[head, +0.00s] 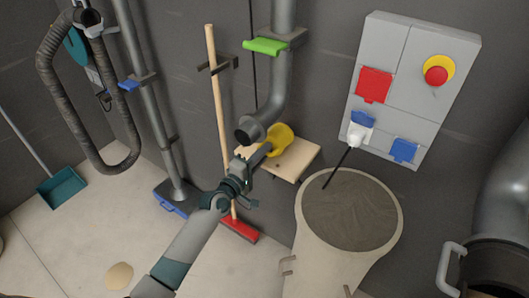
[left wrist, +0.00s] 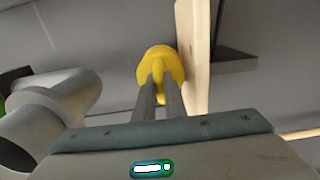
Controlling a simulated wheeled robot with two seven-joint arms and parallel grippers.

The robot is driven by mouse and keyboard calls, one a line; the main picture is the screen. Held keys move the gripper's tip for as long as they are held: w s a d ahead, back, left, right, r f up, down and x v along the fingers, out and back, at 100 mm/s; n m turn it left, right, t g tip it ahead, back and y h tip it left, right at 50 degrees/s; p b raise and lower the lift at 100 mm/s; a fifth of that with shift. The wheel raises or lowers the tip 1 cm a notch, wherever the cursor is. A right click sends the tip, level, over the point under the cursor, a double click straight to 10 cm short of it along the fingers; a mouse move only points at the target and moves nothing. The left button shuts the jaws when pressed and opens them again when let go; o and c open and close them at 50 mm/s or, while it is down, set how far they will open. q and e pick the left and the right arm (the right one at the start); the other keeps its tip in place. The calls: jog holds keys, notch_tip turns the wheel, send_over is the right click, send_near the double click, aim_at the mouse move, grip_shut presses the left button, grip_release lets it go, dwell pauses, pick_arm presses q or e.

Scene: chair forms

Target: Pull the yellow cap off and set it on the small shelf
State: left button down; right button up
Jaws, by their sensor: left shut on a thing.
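The yellow cap (head: 281,138) is off the grey pipe, whose open end (head: 248,130) shows just left of it in the head view. My left gripper (head: 266,148) is shut on the cap, with both fingers on its near side; in the left wrist view the cap (left wrist: 161,62) sits at the fingertips. The small wooden shelf (head: 301,155) is right at the cap. In the left wrist view the shelf board (left wrist: 194,70) lies close beside the cap; I cannot tell whether they touch. My right gripper is not in view.
A grey drum (head: 350,212) stands right of the shelf, below a wall box (head: 415,75) with a red button. A broom (head: 218,100) leans left of the shelf. A green handle (head: 265,46) sits on the pipe above. The shelf's right part is bare.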

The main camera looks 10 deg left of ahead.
pick_arm(q)
jog(key=shift+f, duration=0.3)
dwell(0.5)
jog(key=c, duration=1.7)
grip_release()
jog(key=shift+c, duration=0.2)
jog(key=shift+o, duration=1.1)
jog(key=shift+s, duration=0.1)
jog(key=p+v, duration=0.1)
jog(key=v, duration=1)
jog(key=shift+s+a+p, duration=0.2)
jog(key=shift+s+p, duration=0.2)
